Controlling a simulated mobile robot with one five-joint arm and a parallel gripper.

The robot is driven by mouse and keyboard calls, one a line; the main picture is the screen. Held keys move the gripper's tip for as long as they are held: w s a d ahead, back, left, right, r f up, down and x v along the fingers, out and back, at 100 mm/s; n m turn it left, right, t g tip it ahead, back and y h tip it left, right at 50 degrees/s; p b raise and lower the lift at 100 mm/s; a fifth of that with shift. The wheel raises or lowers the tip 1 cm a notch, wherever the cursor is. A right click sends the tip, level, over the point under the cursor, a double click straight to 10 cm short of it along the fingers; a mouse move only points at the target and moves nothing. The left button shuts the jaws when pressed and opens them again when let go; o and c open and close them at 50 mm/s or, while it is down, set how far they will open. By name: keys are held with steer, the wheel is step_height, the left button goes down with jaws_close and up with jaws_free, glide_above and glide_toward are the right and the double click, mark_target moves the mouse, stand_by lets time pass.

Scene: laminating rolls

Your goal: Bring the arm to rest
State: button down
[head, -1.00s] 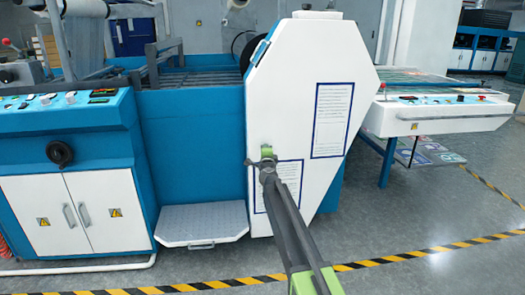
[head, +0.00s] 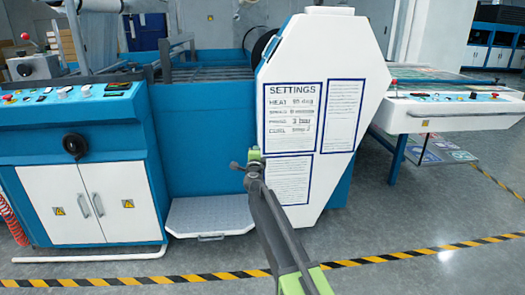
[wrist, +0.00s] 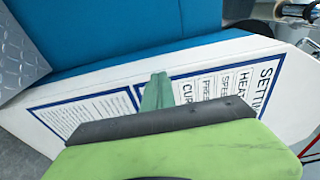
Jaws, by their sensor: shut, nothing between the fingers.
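My gripper (head: 254,154) is at the end of my arm, which reaches up from the bottom of the head view. It stands in front of the white machine cover, near the cover's left edge. In the wrist view my gripper (wrist: 158,92) shows its green fingers closed together, with nothing held. The white cover (head: 335,60) carries a SETTINGS sheet (head: 292,118) and two sheets of small print. The SETTINGS sheet also shows in the wrist view (wrist: 215,88), turned on its side and partly hidden by my gripper.
A blue control cabinet (head: 75,122) with white doors stands at left. A metal step plate (head: 209,216) is at the machine's foot. A white control console (head: 450,112) stands at right.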

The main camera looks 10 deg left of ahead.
steer(key=s+d+r+n+p, duration=0.1)
steer(key=s+d+n, duration=0.1)
steer(key=d, duration=0.7)
steer(key=s+d+r+n, duration=0.1)
steer(key=d, duration=0.9)
steer(key=s+d+f+n+g+h, duration=0.1)
steer(key=s+d+f+n+g, duration=0.6)
steer(key=s, duration=0.7)
steer(key=s+d+f+n+g+p, duration=0.15)
steer(key=s+f+g, duration=0.35)
steer(key=s+f, duration=0.6)
steer(key=s+d+f+n+g+h+b, duration=0.1)
steer(key=s+d+f+n+g, duration=0.45)
steer(key=s, duration=1.05)
step_height(320, 180, up, 38)
steer(key=p, duration=3.8)
steer(key=shift+s+a+p, duration=0.3)
steer(key=shift+s+a, duration=0.1)
steer(key=shift+f+g, duration=0.15)
steer(key=shift+g, duration=0.1)
